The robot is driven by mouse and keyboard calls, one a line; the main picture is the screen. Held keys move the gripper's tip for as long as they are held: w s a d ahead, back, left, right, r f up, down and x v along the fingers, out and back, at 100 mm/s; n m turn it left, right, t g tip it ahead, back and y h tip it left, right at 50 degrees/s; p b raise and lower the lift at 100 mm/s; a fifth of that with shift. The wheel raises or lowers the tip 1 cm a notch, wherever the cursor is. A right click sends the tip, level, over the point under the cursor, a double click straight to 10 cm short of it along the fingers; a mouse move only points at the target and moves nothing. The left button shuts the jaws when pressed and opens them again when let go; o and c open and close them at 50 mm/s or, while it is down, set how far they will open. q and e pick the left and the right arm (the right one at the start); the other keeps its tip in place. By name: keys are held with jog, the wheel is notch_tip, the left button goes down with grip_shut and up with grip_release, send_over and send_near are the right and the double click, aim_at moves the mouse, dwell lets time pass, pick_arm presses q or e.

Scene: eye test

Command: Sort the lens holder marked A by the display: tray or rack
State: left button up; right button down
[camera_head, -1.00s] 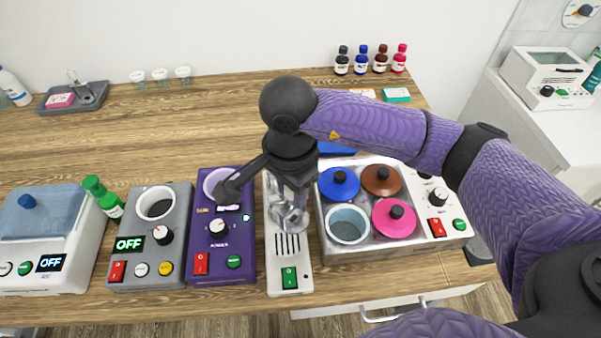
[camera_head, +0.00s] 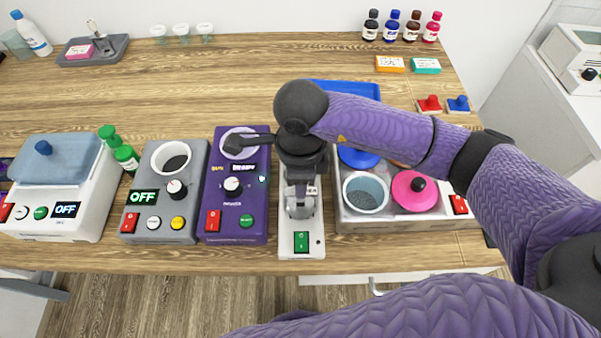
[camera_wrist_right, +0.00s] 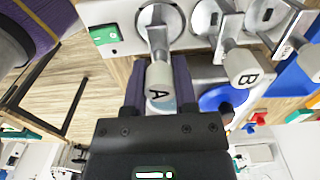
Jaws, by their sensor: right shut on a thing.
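The lens holder marked A (camera_wrist_right: 159,78) has a pale grey handle and a round metal end, in the right wrist view. My right gripper (camera_wrist_right: 158,100) is shut on its handle. In the head view my right gripper (camera_head: 300,205) is over the narrow white device (camera_head: 301,251) with a green switch; the holder is hard to make out there. A holder marked B (camera_wrist_right: 243,66) and another beside it (camera_wrist_right: 285,45) stand alongside in the wrist view. Displays on the grey unit (camera_head: 142,197) and white unit (camera_head: 66,210) read OFF. My left gripper is out of view.
A purple unit (camera_head: 236,214) stands left of the white device. A metal unit (camera_head: 400,225) with a blue-grey pot (camera_head: 366,193) and a pink lid (camera_head: 408,199) stands right. A grey tray (camera_head: 110,52) lies back left. A blue flat thing (camera_head: 345,88) lies behind my arm. Wood between is bare.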

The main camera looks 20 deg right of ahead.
jog(key=shift+f, duration=0.1)
jog(key=shift+f, duration=0.15)
dwell(0.6)
jog(key=shift+f, duration=0.15)
jog(key=shift+c, duration=2.1)
grip_release()
jog(key=shift+o, duration=2.1)
